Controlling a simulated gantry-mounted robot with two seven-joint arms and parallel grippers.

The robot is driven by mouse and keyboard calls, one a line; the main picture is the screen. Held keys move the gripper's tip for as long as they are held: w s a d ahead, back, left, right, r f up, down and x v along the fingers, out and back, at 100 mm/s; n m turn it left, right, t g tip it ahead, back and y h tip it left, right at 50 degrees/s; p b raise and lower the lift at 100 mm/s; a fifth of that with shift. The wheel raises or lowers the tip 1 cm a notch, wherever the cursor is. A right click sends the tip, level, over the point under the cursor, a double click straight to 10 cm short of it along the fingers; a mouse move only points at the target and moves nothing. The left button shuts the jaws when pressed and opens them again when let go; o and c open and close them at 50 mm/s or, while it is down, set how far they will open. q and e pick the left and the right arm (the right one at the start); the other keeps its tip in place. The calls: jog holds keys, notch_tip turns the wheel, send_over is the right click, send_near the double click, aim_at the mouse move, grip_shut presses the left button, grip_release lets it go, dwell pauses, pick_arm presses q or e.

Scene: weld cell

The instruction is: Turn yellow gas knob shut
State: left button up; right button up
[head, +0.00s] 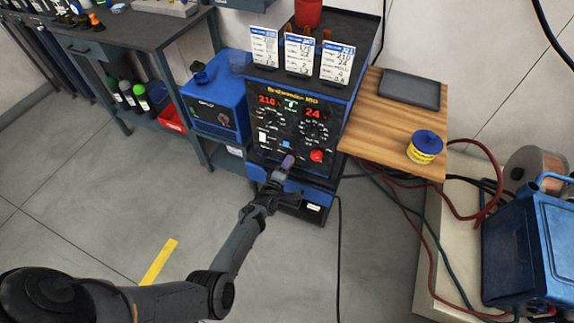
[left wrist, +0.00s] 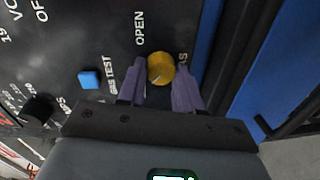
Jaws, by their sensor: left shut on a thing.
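The yellow gas knob (left wrist: 160,67) shows in the left wrist view on the dark panel of the welding machine (head: 298,92). The word OPEN is printed beside it, and another label is partly hidden by a finger. My left gripper (left wrist: 160,84) has its purple fingers on either side of the knob and is shut on it. In the head view the left gripper (head: 286,165) reaches the lower part of the machine's front and hides the knob. My right gripper is not in view.
A blue button (left wrist: 88,79) and a black knob (left wrist: 38,108) sit near the gas knob. A red button (head: 317,156) is to its right. A wooden shelf (head: 385,135) holds a yellow-and-blue tin (head: 425,148). Cables and hoses run at right; floor in front is mostly clear.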

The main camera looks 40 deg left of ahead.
pick_arm(q)
jog(key=o, duration=1)
jog(key=shift+o, duration=0.2)
jog(key=p+v, duration=0.4)
jog(key=v, duration=0.6)
jog(key=shift+s+p, duration=0.4)
